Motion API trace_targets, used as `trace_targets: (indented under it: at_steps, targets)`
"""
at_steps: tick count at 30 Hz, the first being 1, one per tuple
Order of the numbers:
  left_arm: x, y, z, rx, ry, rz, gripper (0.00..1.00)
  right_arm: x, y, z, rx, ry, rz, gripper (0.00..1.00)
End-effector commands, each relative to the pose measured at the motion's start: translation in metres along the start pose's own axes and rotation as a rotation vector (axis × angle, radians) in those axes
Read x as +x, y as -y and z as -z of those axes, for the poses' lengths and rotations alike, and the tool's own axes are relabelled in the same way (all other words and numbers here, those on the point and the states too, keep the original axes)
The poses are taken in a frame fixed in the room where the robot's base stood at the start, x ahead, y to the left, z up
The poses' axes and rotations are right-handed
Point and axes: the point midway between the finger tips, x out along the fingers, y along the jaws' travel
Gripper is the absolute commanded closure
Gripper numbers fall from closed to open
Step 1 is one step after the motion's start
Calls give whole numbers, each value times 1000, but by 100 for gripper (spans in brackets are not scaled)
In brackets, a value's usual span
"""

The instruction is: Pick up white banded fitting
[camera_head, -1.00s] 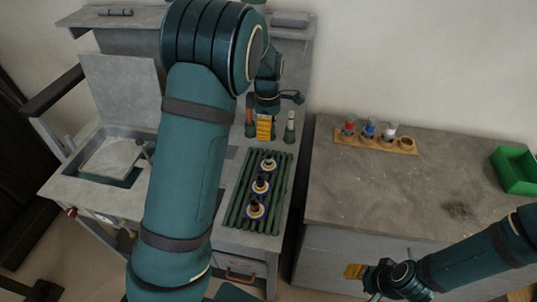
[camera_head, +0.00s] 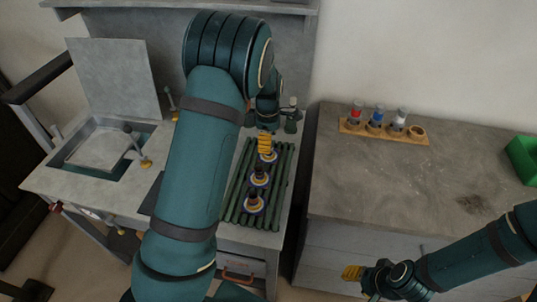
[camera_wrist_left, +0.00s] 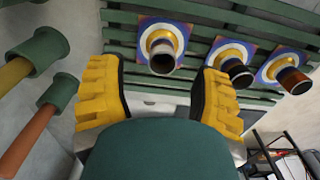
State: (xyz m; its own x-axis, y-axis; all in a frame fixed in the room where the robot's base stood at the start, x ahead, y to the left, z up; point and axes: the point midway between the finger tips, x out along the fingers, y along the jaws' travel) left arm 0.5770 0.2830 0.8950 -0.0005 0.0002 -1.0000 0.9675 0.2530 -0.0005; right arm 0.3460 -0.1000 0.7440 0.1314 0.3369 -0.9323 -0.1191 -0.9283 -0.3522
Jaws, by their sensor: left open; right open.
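A fitting with a white band (camera_head: 398,120) stands upright in the wooden rack (camera_head: 385,133) on the right counter, beside red-banded and blue-banded ones. Three dark-topped fittings stand in a row on the green slatted rack (camera_head: 238,215); the far one (camera_head: 268,156) is partly hidden by my left gripper (camera_head: 266,143). In the left wrist view, my left gripper (camera_wrist_left: 160,88) is open and empty, its yellow fingers apart. The leftmost fitting (camera_wrist_left: 162,56) lies just beyond the gap between them. My right gripper (camera_head: 354,273) is open in front of the right counter, away from the fittings.
Two green-headed items (camera_wrist_left: 40,52) with yellow and orange shafts show at the left of the wrist view. A sink (camera_head: 105,145) is at the left. A green bin (camera_head: 522,160) sits at the right counter's edge. Much of the right counter (camera_head: 390,190) is clear.

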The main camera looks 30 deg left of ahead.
Motion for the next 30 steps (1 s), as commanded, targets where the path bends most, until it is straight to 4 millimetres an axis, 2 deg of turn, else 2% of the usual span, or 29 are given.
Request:
trace_targets:
  at_steps: [7,15,24,29,30]
  targets:
    - [15,1,-1,0,0,1,36,5,-2,1,0,-3,0,53]
    - [52,3,-3,0,0,2,36,17,-6,2,-1,-8,0,53]
    - [56,2,-3,0,1,-1,37,16,-6,2,-1,-9,0,53]
    - [56,2,-3,0,1,0,93,16,-6,2,-1,-9,0,53]
    - [56,2,-3,0,1,0,100,16,-6,2,-1,-9,0,53]
